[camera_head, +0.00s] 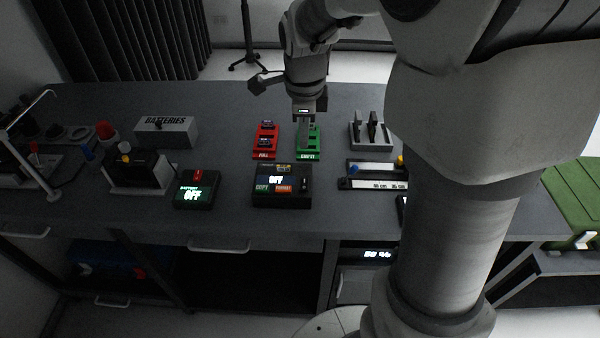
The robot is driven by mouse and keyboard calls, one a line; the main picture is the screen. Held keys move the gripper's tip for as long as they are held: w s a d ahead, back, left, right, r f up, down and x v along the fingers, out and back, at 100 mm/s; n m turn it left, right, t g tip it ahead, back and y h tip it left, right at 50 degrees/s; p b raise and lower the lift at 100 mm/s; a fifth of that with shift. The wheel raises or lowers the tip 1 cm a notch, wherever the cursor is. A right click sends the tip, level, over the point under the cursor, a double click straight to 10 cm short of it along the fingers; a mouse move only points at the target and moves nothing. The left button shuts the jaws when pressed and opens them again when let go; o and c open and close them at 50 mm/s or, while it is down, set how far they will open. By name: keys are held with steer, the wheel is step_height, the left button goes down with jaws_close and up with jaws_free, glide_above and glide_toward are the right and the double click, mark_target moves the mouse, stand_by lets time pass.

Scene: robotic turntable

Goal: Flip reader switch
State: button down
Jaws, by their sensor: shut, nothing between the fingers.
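A black box with a screen reading "OFF" and several coloured labels (283,187) stands near the front edge of the table, and it may be the reader. A small dark switch (304,184) shows on its right side; its position is too small to tell. Another black box, labelled "BATTERY" and "OFF" (196,189), stands to its left with a red switch (198,174) on top. My gripper (304,118) is shut and empty. It points down over the green tray, behind the "OFF" box and apart from it.
A red tray (266,154) and a green tray (309,155) stand behind the box. A grey "BATTERIES" block (166,131) is back left. A grey holder (371,136) and a slider rail (374,183) are on the right. My arm hides the table's right part.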

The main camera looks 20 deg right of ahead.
mark_target(304, 179)
steer(key=shift+r, duration=0.1)
stand_by(0.3)
steer(key=f, duration=0.4)
steer(key=w+f+b, duration=0.1)
steer(key=f, duration=0.4)
steer(key=w+d+f+b, duration=0.1)
steer(key=f, duration=0.4)
steer(key=shift+w, duration=0.15)
